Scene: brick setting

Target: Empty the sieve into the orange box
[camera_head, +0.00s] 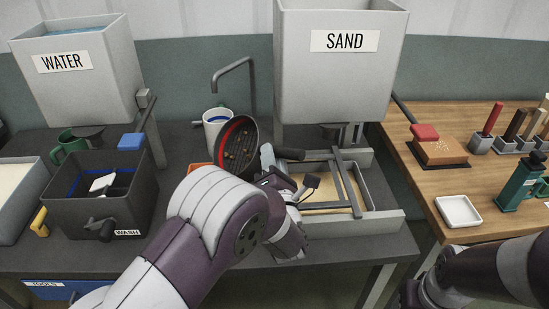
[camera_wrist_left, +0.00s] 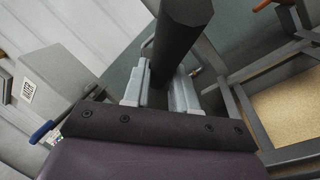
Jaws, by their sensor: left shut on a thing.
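The sieve (camera_head: 238,150) is a round dark pan with a red inner rim. It is tilted steeply, its open face turned towards the head camera, and several small brown bits show inside. My left gripper (camera_head: 270,158) is shut on its dark handle, which runs between the two grey fingers in the left wrist view (camera_wrist_left: 163,75). The orange box (camera_head: 199,168) shows only as a small orange piece below and left of the sieve; my left arm and the sieve hide the rest. My right gripper is out of view; only part of the right arm shows.
A sand tray (camera_head: 385,222) with a dark frame lies right of my gripper, under the SAND hopper (camera_head: 340,75). A white mug (camera_head: 214,122) and tap (camera_head: 232,68) stand behind the sieve. The WASH bin (camera_head: 70,212) stands left.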

